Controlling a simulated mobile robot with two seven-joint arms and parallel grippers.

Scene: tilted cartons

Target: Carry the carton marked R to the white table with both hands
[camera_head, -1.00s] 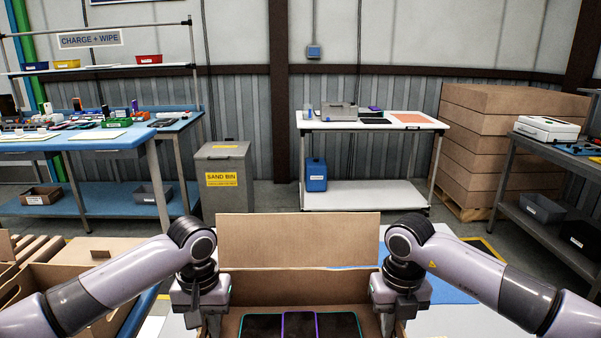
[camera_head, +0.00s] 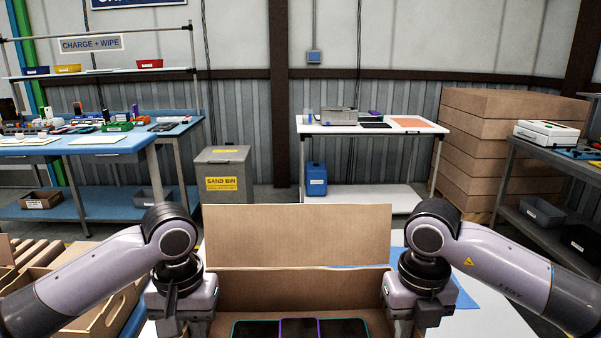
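The open brown carton (camera_head: 298,290) is at the bottom centre, with its far flap (camera_head: 298,235) standing up. Several dark, colour-edged flat devices (camera_head: 300,329) lie inside. No R mark shows, and the near part of the carton is out of frame. My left gripper (camera_head: 200,331) is at its left wall and my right gripper (camera_head: 402,331) at its right wall. Both appear shut on the walls and move with the carton; their fingertips are cut off by the frame. The white table (camera_head: 340,131) stands at the back, right of centre.
The white table bears a grey device (camera_head: 340,115), dark flat items and an orange mat (camera_head: 412,123). A sand bin (camera_head: 224,176) stands left of it, stacked cardboard (camera_head: 500,145) right. A blue workbench (camera_head: 75,147) is at left, a dark bench (camera_head: 545,150) at right.

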